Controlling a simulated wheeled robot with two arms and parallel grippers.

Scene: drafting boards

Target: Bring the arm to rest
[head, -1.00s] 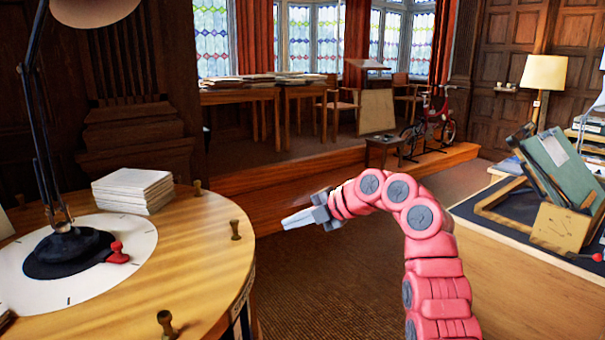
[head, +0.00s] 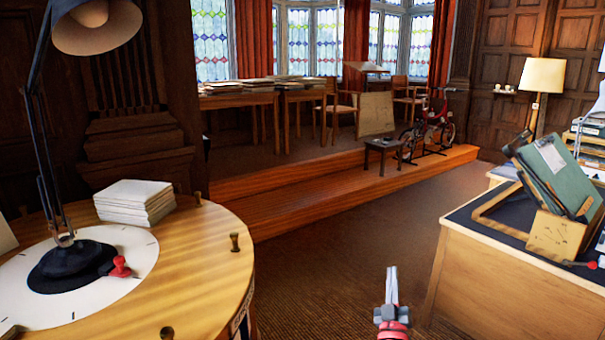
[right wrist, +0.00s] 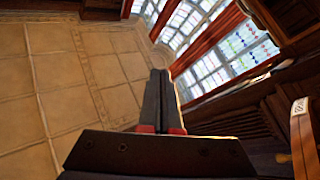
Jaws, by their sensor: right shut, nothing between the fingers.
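My right gripper (head: 392,285) shows at the bottom of the head view, low over the brown carpet between the round table and the desk. Its grey fingers point away from me and are closed together with nothing between them. In the right wrist view the two dark fingers (right wrist: 158,100) lie side by side, touching. Only a short red part of my right arm shows behind the gripper; the rest is out of frame. My left gripper is in neither view.
A round wooden table (head: 205,265) stands at left with a black lamp (head: 75,258), a paper stack (head: 135,200) and a red-handled stamp (head: 120,267). A desk (head: 485,275) at right bears a tilted green board (head: 562,170). Carpet (head: 340,250) between them is clear.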

